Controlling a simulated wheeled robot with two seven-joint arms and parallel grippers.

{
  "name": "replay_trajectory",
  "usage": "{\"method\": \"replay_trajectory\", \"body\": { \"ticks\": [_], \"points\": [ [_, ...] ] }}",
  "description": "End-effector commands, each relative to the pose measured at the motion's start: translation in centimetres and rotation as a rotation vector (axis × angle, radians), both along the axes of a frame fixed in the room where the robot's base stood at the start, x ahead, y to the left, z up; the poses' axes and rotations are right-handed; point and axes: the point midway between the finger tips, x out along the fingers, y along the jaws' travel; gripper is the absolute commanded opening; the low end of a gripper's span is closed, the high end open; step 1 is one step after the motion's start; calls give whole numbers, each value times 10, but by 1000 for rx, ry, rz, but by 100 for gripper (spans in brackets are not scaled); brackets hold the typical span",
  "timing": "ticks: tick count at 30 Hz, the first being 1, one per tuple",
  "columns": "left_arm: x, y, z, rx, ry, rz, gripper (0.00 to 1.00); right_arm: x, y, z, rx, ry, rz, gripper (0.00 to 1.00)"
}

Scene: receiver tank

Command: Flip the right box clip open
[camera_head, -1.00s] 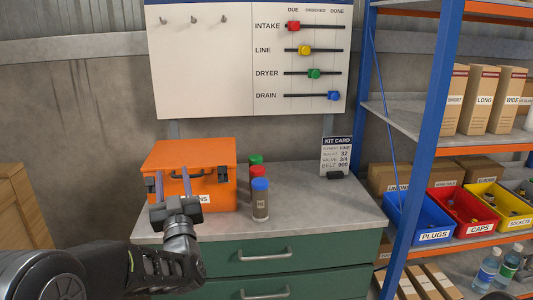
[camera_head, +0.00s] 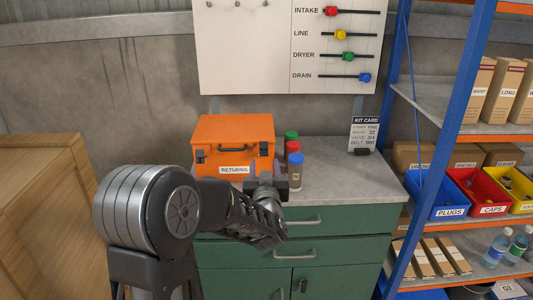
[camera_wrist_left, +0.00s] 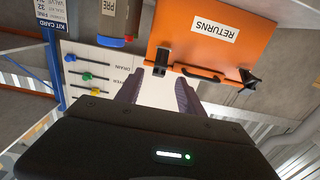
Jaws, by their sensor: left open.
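The orange box (camera_head: 235,132), labelled RETURNS, stands on the grey worktop with its lid down. Its right clip (camera_head: 263,149) is a small dark latch at the right of the front; it also shows in the wrist view (camera_wrist_left: 162,62), where the box appears upside down. The left clip (camera_head: 200,156) shows in the wrist view as a dark piece jutting from the box edge (camera_wrist_left: 250,80). My left gripper (camera_head: 268,172) is in front of the box's lower right corner. In the wrist view its fingers (camera_wrist_left: 160,92) are apart and empty, with the right clip just beyond the gap.
A kit card (camera_head: 364,132) stands farther right on the worktop (camera_head: 345,180). A blue-framed shelf (camera_head: 436,130) is at the right, and a wooden crate (camera_head: 40,200) at the left.

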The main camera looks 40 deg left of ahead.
Motion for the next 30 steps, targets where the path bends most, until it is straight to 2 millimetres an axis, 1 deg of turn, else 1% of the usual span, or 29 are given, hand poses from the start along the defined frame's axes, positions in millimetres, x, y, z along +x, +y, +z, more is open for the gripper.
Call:
{"method": "replay_trajectory", "body": {
  "ticks": [5, 12, 16, 20, 27, 30],
  "points": [
    [13, 11, 1, 3, 1, 2, 45, 0, 0, 3, 0, 0, 0, 36],
    [43, 33, 1, 4, 2, 1, 45, 0, 0, 10, 0, 1, 0, 36],
    [55, 42, 1, 3, 1, 1, 45, 0, 0, 13, 0, 1, 0, 36],
    [60, 46, 1, 1, 0, 0, 45, 0, 0, 14, 0, 1, 0, 36],
    [60, 46, 0, 1, -1, 0, 45, 0, 0, 13, 0, 1, 0, 36],
    [60, 46, 0, 1, -1, 0, 37, 0, 0, 13, 0, 1, 0, 36]
  ]
}}
